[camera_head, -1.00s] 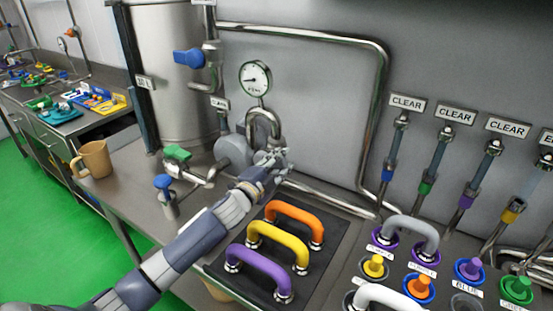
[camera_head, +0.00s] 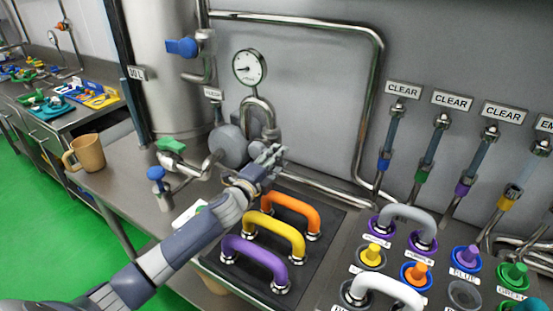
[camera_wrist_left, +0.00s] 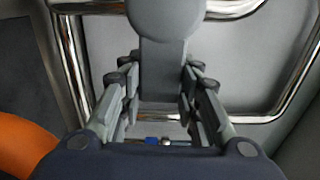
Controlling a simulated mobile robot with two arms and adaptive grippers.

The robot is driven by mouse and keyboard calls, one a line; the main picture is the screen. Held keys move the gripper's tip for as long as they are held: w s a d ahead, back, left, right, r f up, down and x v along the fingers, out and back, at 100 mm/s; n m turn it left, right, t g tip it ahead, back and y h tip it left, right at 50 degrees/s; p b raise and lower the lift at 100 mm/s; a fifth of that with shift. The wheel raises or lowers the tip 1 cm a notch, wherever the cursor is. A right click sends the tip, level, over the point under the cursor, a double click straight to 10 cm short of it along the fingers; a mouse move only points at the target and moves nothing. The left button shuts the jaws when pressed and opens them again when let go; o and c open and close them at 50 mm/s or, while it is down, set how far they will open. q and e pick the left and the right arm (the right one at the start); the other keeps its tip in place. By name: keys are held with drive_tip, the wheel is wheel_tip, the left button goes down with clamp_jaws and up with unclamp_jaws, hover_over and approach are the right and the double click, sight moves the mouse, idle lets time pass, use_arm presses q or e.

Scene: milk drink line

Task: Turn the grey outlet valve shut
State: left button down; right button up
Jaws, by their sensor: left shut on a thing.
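The grey outlet valve (camera_head: 229,146) shows as a round grey hub beside the steel pipe bend, under the gauge. In the left wrist view the grey valve (camera_wrist_left: 165,65) has a round disc at the top and a flat lever running down from it. My left gripper (camera_head: 270,158) is at the right of the hub in the head view. In the wrist view its fingers (camera_wrist_left: 160,105) stand on both sides of the lever and are shut on it. The fingers hide part of the lever in the head view. My right gripper is not in view.
Orange (camera_head: 290,212), yellow (camera_head: 275,232) and purple (camera_head: 255,256) handles stand close below the gripper. A green-handled valve (camera_head: 170,146) and a blue-handled valve (camera_head: 156,174) stand left. A round gauge (camera_head: 249,67) is above. A tan mug (camera_head: 88,152) stands at the left counter edge.

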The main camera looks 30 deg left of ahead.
use_arm(q)
drive_tip(key=shift+f, duration=0.15)
drive_tip(key=c, duration=1.2)
unclamp_jaws()
drive_tip(key=shift+o, duration=0.2)
drive_tip(key=s, duration=1.2)
drive_tip(key=shift+a, duration=0.45)
